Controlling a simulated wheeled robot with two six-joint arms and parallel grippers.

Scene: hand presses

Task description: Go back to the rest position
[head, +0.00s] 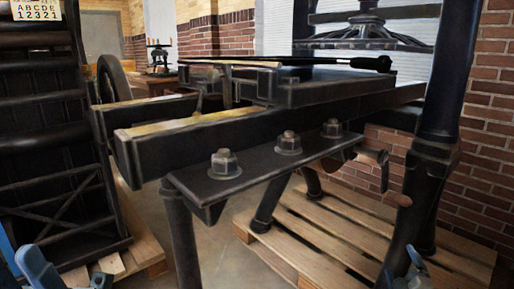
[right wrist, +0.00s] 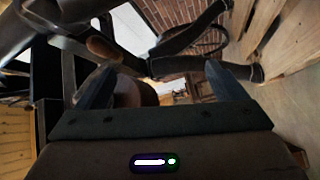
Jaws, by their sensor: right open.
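My right gripper (head: 414,268) shows at the bottom right of the head view, low in front of the dark leg of the hand press (head: 250,165). In the right wrist view its two dark fingers (right wrist: 162,88) stand wide apart with nothing held between them. Dark metal parts of a press lie close beyond the fingers there. Blue parts of my left arm (head: 38,268) show at the bottom left corner of the head view. The left fingers are too cut off to judge.
The press stands over a wooden pallet (head: 340,240), with bolts along its front beam. Another dark press (head: 55,130) stands at the left on wood. A brick wall (head: 490,100) closes the right. Some bare floor (head: 222,240) shows between the pallets.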

